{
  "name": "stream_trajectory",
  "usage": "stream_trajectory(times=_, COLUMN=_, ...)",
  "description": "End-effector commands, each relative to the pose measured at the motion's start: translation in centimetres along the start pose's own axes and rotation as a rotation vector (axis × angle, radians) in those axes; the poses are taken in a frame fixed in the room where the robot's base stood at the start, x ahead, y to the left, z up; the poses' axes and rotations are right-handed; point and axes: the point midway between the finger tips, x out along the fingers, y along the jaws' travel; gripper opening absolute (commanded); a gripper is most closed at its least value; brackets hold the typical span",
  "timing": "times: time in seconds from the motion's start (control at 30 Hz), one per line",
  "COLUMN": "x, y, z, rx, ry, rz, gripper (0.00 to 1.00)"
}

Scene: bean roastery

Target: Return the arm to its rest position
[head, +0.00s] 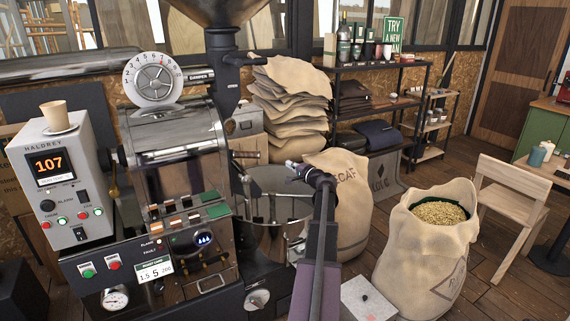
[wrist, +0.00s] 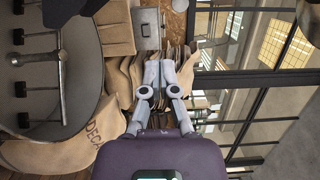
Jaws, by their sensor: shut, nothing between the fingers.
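My gripper (head: 291,166) is near the middle of the head view, at the end of my raised arm, in front of the cooling tray and the sacks. It points toward the left in that view. In the wrist view my gripper (wrist: 159,78) has its two fingers together, with nothing between them. Part of the arm rises from the bottom edge of the head view.
The roaster (head: 190,140) and its round cooling tray (head: 270,178) stand left of and behind my gripper. A DECAF sack (head: 350,205) is close on the right. An open bean sack (head: 425,255) and a wooden chair (head: 512,195) stand farther right. Folded sacks (head: 288,105) are piled behind.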

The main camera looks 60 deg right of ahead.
Motion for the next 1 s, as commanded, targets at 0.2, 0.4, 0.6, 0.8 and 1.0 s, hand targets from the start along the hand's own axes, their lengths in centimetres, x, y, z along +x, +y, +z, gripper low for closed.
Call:
stream_trajectory(times=0.2, x=-0.2, y=0.0, z=0.0, rx=0.000, ry=-0.001, rz=0.000, gripper=0.00)
stream_trajectory(times=0.4, x=-0.1, y=0.0, z=0.1, rx=0.000, ry=-0.001, rz=0.000, gripper=0.00)
stream_trajectory(times=0.6, x=-0.1, y=0.0, z=0.1, rx=0.000, ry=-0.001, rz=0.000, gripper=0.00)
stream_trajectory(times=0.8, x=0.1, y=0.1, z=0.5, rx=-0.003, ry=-0.008, rz=0.004, gripper=0.00)
stream_trajectory(times=1.0, x=1.6, y=0.6, z=4.1, rx=-0.034, ry=-0.068, rz=0.041, gripper=0.00)
